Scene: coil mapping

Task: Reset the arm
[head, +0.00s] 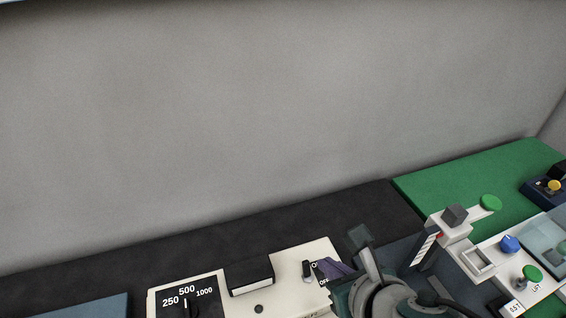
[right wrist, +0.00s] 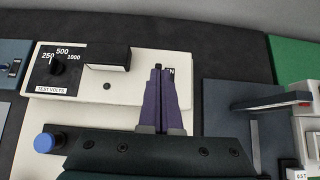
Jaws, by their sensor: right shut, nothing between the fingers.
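My right gripper (head: 326,268) has purple fingers, shut and empty, over the right part of a white tester panel (head: 288,262). A small dark toggle switch (head: 307,269) with ON and OFF lettering stands just left of the fingertips in the head view. Whether the fingertips touch the switch I cannot tell. My left gripper is out of view.
The panel carries a TEST VOLTS dial (right wrist: 55,64), a black raised box (head: 250,279) and a blue knob (right wrist: 44,142). To the right stand a white device with a blue knob (head: 510,244) and a green mat (head: 450,179). The black bench (head: 200,247) behind is clear.

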